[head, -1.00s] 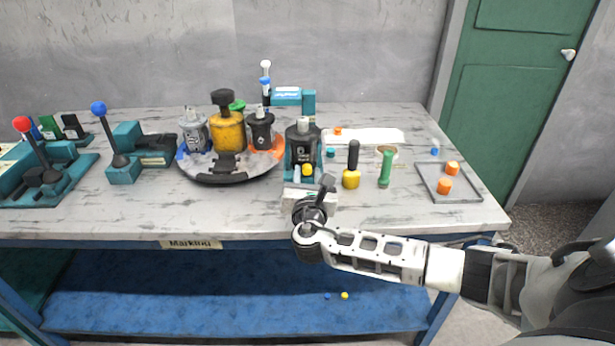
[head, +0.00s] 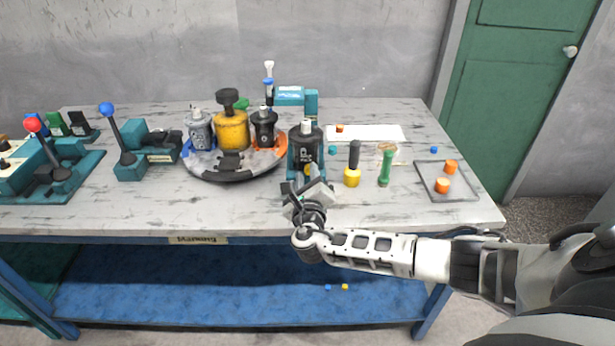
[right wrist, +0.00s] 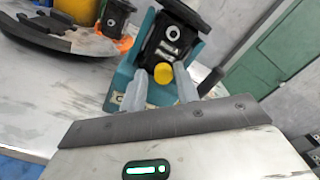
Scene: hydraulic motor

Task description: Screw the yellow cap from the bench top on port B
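A black motor (head: 306,140) stands upright in a teal holder on the bench; it also shows in the right wrist view (right wrist: 172,38). A round yellow cap (right wrist: 163,73) sits at the motor's lower front face. The port's letter cannot be read. My right gripper (right wrist: 158,88) is in front of the motor with its two fingers apart, one on each side of the cap; a gap shows on the left, and contact on the right is unclear. In the head view, the right gripper (head: 307,188) largely hides the cap. My left gripper is not in view.
Right of the motor stand a black-handled yellow tool (head: 352,178) and a green tool (head: 386,168). A tray (head: 450,190) holds orange caps. Left is a round turntable (head: 230,175) with several units. Small yellow (head: 345,287) and blue (head: 327,287) pieces lie below the bench top.

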